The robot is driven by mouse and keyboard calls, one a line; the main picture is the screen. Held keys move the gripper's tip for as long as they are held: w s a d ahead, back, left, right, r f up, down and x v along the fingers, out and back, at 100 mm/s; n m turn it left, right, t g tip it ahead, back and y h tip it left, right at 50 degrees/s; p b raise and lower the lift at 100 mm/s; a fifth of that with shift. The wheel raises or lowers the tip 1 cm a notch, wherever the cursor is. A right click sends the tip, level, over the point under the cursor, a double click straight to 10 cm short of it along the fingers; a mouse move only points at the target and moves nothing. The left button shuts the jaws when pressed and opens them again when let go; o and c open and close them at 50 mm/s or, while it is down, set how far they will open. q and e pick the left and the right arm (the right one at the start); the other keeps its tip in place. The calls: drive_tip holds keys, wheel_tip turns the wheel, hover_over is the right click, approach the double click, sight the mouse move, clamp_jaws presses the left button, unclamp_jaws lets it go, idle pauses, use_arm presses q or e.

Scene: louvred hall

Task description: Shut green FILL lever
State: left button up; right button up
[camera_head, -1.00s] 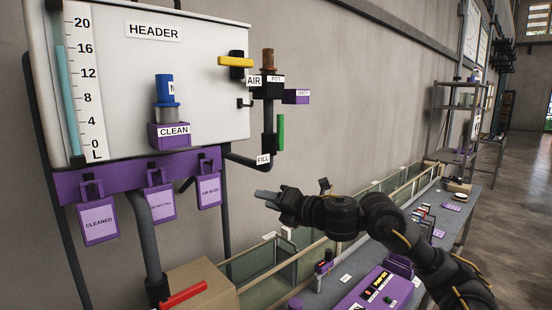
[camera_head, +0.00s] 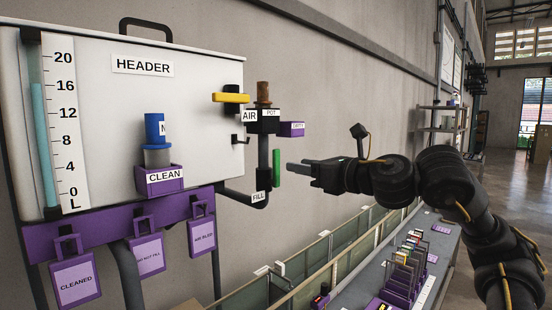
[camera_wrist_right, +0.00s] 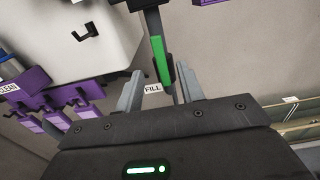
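The green FILL lever (camera_head: 277,167) stands upright beside the black pipe under the POT, just above the FILL label (camera_head: 259,197). In the right wrist view the green lever (camera_wrist_right: 159,60) shows ahead, between the lines of the two fingers. My right gripper (camera_head: 290,167) points left at the lever from its right side, its fingertips very near it. In the wrist view the right gripper's fingers (camera_wrist_right: 159,75) are apart with nothing clamped between them. Whether a finger touches the lever cannot be told. My left gripper is not in view.
The yellow AIR lever (camera_head: 231,98) and a purple tag (camera_head: 291,129) sit above the green lever. The white header tank (camera_head: 100,110) is to the left, with purple tags hanging below. A trough and a bench (camera_head: 385,262) run below.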

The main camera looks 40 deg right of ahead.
sight(279, 162)
drive_tip(key=w, duration=0.2)
drive_tip(key=w+p, duration=0.1)
drive_tip(key=w, duration=0.4)
drive_tip(key=shift+a, duration=0.35)
drive_tip(key=shift+w, duration=0.2)
clamp_jaws()
idle(1.0)
